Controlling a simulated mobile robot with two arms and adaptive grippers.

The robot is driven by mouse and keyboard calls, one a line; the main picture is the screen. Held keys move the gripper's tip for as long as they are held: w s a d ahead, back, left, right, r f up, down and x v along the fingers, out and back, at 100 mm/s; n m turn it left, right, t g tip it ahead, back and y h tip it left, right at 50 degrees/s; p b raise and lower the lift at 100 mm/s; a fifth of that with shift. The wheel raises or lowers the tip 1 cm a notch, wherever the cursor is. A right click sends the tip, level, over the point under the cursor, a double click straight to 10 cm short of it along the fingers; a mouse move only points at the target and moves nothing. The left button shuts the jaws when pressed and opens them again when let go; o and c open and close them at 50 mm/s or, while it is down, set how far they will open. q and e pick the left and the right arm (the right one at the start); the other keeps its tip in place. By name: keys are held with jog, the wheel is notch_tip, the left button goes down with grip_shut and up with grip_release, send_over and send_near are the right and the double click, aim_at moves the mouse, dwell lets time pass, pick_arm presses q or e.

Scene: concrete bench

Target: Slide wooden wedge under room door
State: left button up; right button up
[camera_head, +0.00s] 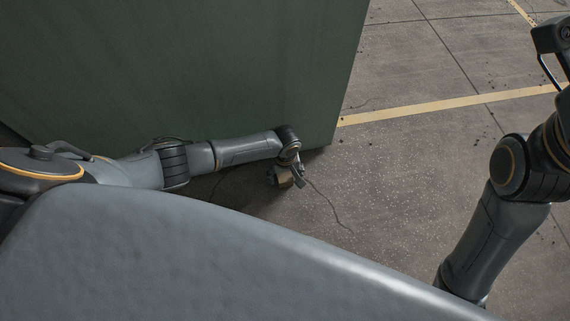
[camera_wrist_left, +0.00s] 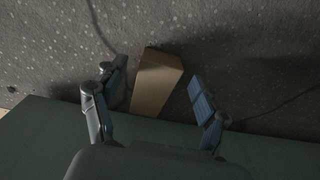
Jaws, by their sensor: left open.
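The wooden wedge (camera_wrist_left: 157,82) is a tan-brown block on the concrete floor in the left wrist view. It lies between the two spread fingers of my left gripper (camera_wrist_left: 158,74), with its lower end close to the green door (camera_wrist_left: 40,140). My left gripper is open, and I see a gap on the right side of the wedge; the left finger is nearer to it. In the head view my left gripper (camera_head: 289,181) is low by the bottom corner of the door (camera_head: 240,75), and the wedge is mostly hidden there. My right gripper (camera_head: 550,58) shows only in part at the upper right edge.
The concrete floor (camera_head: 420,150) has cracks, joints and a yellow line (camera_head: 450,106). Free floor lies to the right of the door, between it and my right arm.

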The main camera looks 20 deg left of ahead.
pick_arm(q)
notch_tip(320, 180, up, 10)
dwell(0.4)
dwell(0.4)
